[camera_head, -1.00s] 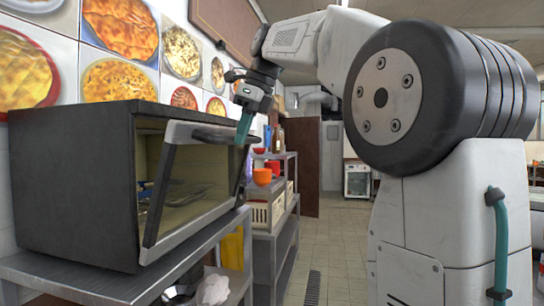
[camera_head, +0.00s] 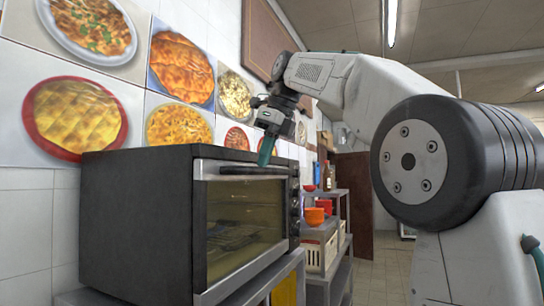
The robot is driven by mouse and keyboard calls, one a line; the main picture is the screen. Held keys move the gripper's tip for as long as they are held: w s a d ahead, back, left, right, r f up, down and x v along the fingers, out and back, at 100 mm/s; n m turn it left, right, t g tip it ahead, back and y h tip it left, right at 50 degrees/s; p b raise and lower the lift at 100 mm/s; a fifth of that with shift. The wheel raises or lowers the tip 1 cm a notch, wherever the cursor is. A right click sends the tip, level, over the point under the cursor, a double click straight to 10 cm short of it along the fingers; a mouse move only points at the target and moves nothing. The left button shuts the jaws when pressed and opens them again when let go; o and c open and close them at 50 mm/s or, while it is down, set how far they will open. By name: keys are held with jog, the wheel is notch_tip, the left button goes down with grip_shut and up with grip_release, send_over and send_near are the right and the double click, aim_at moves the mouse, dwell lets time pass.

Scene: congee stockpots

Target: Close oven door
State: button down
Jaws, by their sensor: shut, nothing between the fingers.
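The dark oven (camera_head: 135,215) stands on a metal shelf at the left. Its glass door (camera_head: 245,215) is upright against the oven front, shut or very nearly so; I cannot tell whether a small gap is left.
The oven's shelf (camera_head: 268,282) runs along the wall. Behind it, another rack holds orange bowls (camera_head: 314,216) and a cream crate (camera_head: 318,255). Food pictures (camera_head: 180,70) cover the tiled wall close behind the oven. Open floor (camera_head: 388,262) lies right of the racks.

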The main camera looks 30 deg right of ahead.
jog(key=shift+w+a+f, duration=0.2)
jog(key=shift+w+f, duration=0.15)
jog(key=shift+f, duration=0.1)
jog(key=shift+r, duration=0.6)
jog(key=s+d+r, duration=0.4)
jog(key=s+d, duration=0.4)
jog(key=s, duration=0.3)
jog(key=shift+s+d+r, duration=0.2)
jog(key=shift+s+d, duration=0.15)
jog(key=shift+s, duration=0.05)
